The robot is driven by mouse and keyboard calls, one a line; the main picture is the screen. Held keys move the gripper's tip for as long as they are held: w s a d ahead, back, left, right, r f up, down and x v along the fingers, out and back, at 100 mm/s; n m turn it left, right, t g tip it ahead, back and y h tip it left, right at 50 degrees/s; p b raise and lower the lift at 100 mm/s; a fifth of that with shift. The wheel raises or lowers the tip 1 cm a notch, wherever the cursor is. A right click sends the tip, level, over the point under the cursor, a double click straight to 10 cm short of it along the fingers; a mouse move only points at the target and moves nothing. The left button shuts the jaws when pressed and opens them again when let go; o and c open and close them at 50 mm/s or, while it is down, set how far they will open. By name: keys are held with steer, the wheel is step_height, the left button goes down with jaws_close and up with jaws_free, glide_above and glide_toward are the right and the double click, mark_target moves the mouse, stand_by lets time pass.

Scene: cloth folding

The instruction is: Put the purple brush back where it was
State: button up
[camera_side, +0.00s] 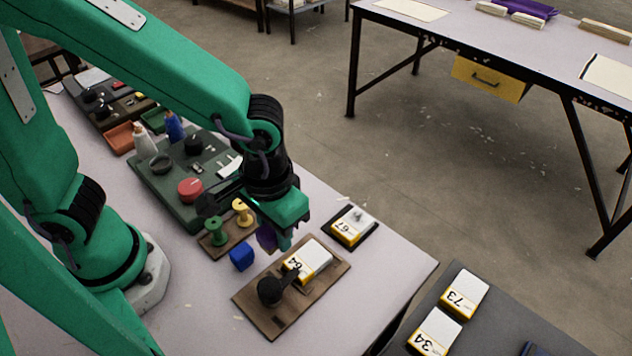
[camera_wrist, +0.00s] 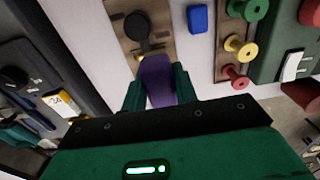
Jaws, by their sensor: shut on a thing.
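My gripper (camera_side: 277,240) is shut on the purple brush (camera_side: 266,237), above the table between the spool board and the card board. In the wrist view the purple brush (camera_wrist: 157,80) shows between the two green fingers of my gripper (camera_wrist: 159,88). Most of the brush is hidden by the fingers in the side view. I cannot tell whether its lower end touches anything.
A brown board (camera_side: 249,297) with a black knob and a card marked 64 lies just in front. A blue block (camera_side: 242,257), a board with green and yellow spools (camera_side: 214,238) and a card marked 67 (camera_side: 353,226) are close by. The table's right corner is clear.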

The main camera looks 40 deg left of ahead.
mark_target(258, 240)
steer(key=shift+s+a, duration=0.2)
steer(key=shift+s, duration=1.45)
steer(key=shift+w, duration=0.1)
steer(key=w+a+f, duration=0.2)
steer(key=w, duration=0.1)
steer(key=w+a+f, duration=0.2)
steer(key=w, duration=0.1)
steer(key=w+a+f, duration=0.2)
steer(key=w+f, duration=0.1)
steer(key=shift+w+a, duration=0.25)
steer(key=shift+a, duration=0.05)
steer(key=shift+f, duration=0.1)
steer(key=shift+f, duration=1.9)
steer(key=shift+f, duration=0.1)
steer(key=o, duration=0.9)
steer(key=shift+o, duration=0.2)
